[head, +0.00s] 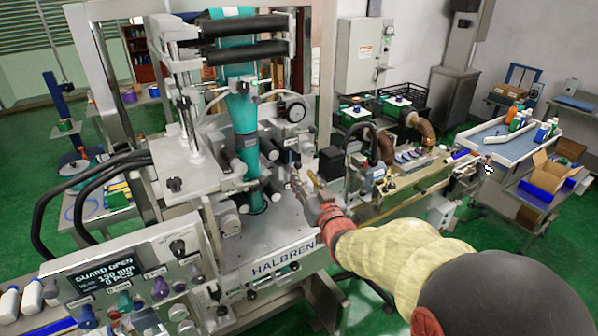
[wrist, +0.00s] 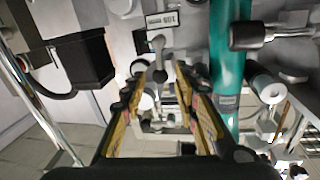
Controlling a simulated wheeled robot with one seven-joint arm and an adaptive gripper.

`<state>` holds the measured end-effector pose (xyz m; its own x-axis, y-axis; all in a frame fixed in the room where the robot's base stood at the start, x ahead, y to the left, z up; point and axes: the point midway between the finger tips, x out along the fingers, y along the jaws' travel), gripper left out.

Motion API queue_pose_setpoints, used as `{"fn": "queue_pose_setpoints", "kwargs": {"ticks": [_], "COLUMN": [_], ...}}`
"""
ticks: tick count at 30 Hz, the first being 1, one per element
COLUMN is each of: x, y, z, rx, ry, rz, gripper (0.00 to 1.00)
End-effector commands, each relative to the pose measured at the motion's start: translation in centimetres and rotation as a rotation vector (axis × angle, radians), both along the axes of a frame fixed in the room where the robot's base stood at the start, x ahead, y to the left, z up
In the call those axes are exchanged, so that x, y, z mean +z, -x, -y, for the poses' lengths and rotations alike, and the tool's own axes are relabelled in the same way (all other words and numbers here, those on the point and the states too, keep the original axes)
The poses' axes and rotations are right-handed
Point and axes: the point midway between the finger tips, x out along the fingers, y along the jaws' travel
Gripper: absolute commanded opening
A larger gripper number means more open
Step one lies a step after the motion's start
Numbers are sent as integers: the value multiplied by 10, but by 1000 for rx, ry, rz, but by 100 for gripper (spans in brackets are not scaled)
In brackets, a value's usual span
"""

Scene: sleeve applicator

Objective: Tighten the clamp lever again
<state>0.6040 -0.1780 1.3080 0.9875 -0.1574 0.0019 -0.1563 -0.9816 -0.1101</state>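A grey lever (wrist: 158,48) with a rounded head, seemingly the clamp lever, sits below a small printed label in the wrist view. It points down between the tips of my gripper (wrist: 162,78). My gripper is open, with a finger on each side of the lever's lower end. I cannot tell whether either finger touches it. In the head view my gripper (head: 303,186) is at the front of the HALBREN machine (head: 285,250), right of the teal sleeve tube. The lever is too small to make out there.
A black box (wrist: 84,60) is at left. The control panel (head: 125,280) reads GUARD OPEN. A conveyor (head: 405,180) runs behind my arm.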

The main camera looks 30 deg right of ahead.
Motion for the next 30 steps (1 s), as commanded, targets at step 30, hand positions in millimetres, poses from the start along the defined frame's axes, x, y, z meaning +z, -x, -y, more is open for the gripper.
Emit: {"fn": "queue_pose_setpoints", "kwargs": {"ticks": [30], "x": [-1], "y": [-40], "z": [6], "rx": [-1], "ry": [0], "rz": [-2], "gripper": [11]}}
